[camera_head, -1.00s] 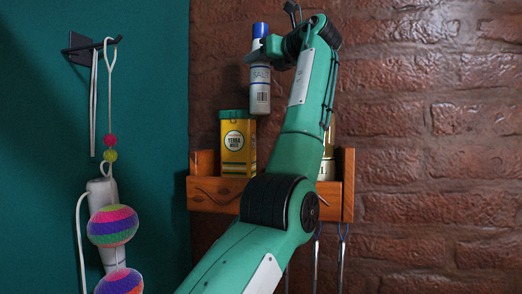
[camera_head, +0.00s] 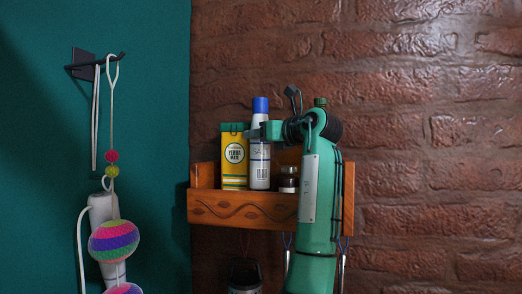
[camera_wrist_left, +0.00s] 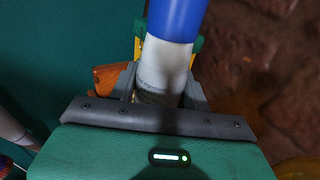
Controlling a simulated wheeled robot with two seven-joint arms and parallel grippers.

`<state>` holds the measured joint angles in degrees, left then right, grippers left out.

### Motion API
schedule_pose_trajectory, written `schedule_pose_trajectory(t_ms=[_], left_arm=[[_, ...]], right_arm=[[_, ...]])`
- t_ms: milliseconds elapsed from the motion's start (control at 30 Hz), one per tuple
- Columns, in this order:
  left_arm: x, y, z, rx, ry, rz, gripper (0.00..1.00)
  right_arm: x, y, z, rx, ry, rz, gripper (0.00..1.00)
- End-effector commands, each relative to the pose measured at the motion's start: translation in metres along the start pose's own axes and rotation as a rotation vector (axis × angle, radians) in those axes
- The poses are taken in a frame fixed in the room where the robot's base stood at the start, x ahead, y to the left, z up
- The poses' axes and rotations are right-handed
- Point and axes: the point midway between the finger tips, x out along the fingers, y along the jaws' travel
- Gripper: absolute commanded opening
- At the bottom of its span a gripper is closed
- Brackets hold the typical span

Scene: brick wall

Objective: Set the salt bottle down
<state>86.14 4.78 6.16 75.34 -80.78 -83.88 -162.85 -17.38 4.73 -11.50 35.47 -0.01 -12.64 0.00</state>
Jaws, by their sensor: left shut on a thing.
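The salt bottle (camera_head: 260,165), white with a blue cap, is upright at the wooden wall shelf (camera_head: 243,211), just right of the yellow yerba mate tin (camera_head: 235,158). Its lower end is behind the shelf's front board, so I cannot tell whether it touches the shelf floor. My left gripper (camera_head: 262,131) is shut on the bottle below its cap, reaching in from the right. The bottle also fills the middle of the left wrist view (camera_wrist_left: 163,65), between the fingers. My right gripper is not in view.
A small dark jar (camera_head: 289,179) stands on the shelf right of the bottle. My left arm covers the shelf's right part, where a green bottle top (camera_head: 320,102) shows behind. Utensils hang below. A cord with striped balls (camera_head: 114,241) hangs at left.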

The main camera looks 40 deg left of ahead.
Motion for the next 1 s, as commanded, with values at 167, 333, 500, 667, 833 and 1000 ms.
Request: schedule_pose_trajectory(t_ms=[167,333,500,667,833,1000], left_arm=[[0.0,0.0,-0.01,-0.001,-0.001,0.0,0.09],[0.001,0.0,-0.025,0.001,0.0,0.0,0.09],[0.002,0.0,-0.043,0.0,0.0,0.001,0.09],[0.003,0.001,-0.047,-0.001,-0.001,0.001,0.09],[0.003,0.001,-0.047,-0.001,-0.001,0.0,0.09],[0.003,0.0,-0.051,0.0,0.001,0.0,0.58]], right_arm=[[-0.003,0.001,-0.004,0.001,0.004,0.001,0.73],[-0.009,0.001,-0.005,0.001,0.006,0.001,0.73],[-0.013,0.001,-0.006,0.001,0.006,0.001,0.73],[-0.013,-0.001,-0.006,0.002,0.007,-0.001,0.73],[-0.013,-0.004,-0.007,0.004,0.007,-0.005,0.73],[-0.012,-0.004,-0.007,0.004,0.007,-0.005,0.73]])
